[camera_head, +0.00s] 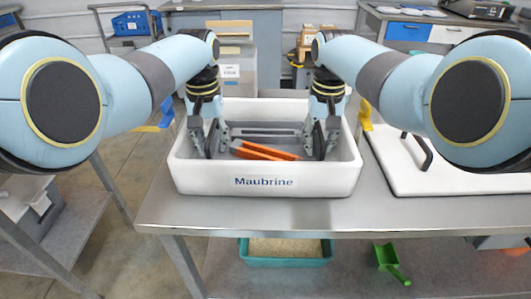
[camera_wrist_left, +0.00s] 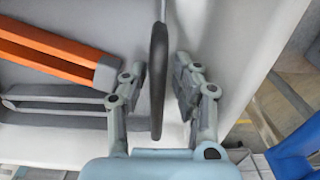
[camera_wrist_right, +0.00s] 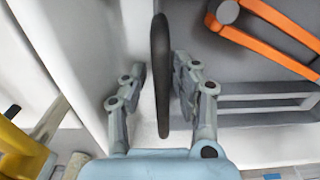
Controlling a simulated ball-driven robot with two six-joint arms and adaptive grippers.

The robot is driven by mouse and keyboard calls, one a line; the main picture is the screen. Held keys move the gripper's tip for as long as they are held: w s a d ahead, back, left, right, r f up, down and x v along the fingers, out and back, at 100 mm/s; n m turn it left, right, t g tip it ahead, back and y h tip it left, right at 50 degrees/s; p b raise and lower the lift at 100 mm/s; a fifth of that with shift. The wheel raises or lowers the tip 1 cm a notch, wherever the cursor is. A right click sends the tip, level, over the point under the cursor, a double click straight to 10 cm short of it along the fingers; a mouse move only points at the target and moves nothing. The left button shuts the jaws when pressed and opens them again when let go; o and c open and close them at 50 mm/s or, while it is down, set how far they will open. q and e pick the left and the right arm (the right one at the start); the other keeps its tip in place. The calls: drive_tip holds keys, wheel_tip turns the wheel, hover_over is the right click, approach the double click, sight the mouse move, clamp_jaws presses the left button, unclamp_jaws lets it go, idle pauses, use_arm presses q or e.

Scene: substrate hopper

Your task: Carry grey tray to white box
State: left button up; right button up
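The white box (camera_head: 265,181), lettered "Maubrine", stands open on the metal table. A grey surface, seemingly the grey tray (camera_head: 237,149), lies inside it; its edges are hard to tell from the box's inside. A dark upright handle rises near each end. My left gripper (camera_head: 211,142) is inside the box's left end, its fingers apart on both sides of the left handle (camera_wrist_left: 158,80). My right gripper (camera_head: 321,142) is likewise open around the right handle (camera_wrist_right: 161,75). Small gaps show between fingers and handles. An orange two-barred tool (camera_head: 265,151) lies between the grippers, beside grey bars (camera_head: 265,131).
A white board with a dark handle (camera_head: 392,172) lies right of the box. Yellow pieces (camera_head: 365,114) stand at the box's right back. A teal bin (camera_head: 285,260) and a green scoop (camera_head: 388,260) are on the shelf below. The table's front edge is clear.

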use_arm(q)
wheel_tip(320, 180, up, 12)
drive_tip(key=shift+f, duration=0.15)
use_arm(e)
drive_tip(key=shift+r, duration=0.1)
wheel_tip(320, 180, up, 12)
drive_tip(key=shift+f, duration=0.1)
idle(0.6)
